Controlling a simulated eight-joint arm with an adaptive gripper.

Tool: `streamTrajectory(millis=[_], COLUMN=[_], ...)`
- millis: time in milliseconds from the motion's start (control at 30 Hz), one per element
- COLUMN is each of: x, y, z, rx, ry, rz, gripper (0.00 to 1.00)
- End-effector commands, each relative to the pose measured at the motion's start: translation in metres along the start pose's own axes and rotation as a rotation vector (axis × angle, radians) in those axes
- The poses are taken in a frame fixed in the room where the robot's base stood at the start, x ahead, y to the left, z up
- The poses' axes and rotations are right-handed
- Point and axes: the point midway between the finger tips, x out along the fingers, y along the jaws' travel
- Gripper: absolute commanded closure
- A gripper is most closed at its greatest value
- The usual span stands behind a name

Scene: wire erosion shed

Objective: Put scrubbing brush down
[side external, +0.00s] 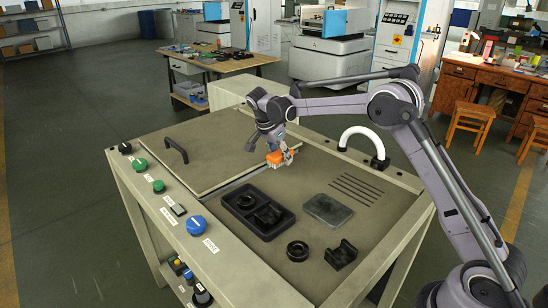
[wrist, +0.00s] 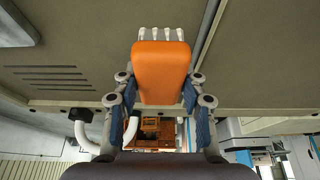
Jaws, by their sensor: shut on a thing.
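The scrubbing brush (side external: 274,158) has an orange body and is near the middle of the machine's worktop. In the wrist view the orange brush (wrist: 161,72) fills the middle, with a row of pale bristle tufts along its far end. My gripper (side external: 284,154) is shut on the brush, and the wrist view shows my gripper (wrist: 162,92) with a blue-padded finger on each side of it. The brush is low over the worktop (side external: 310,180), by the seam beside the left panel. I cannot tell whether it touches the surface. Its underside is hidden.
A black two-recess tray (side external: 285,222) lies in front, with a grey plate (side external: 328,209), black ring (side external: 297,251) and black notched block (side external: 343,254) nearby. A handled panel (side external: 190,155) is left. Slots (side external: 357,188) and a white curved hose (side external: 360,133) are right. Bare worktop lies between.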

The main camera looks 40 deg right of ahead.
Motion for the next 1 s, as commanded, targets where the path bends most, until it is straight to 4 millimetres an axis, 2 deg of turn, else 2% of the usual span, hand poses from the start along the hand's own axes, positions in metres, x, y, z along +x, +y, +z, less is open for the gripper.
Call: streamTrajectory(millis=[167, 400, 1000], x=[0.008, 0.036, 0.046], y=[-0.002, -0.002, -0.001], z=[0.006, 0.017, 0.021], rx=[0.000, 0.000, 0.000], ry=[0.000, 0.000, -0.001], rz=[0.000, 0.000, 0.000], gripper=[0.93, 0.93, 0.93])
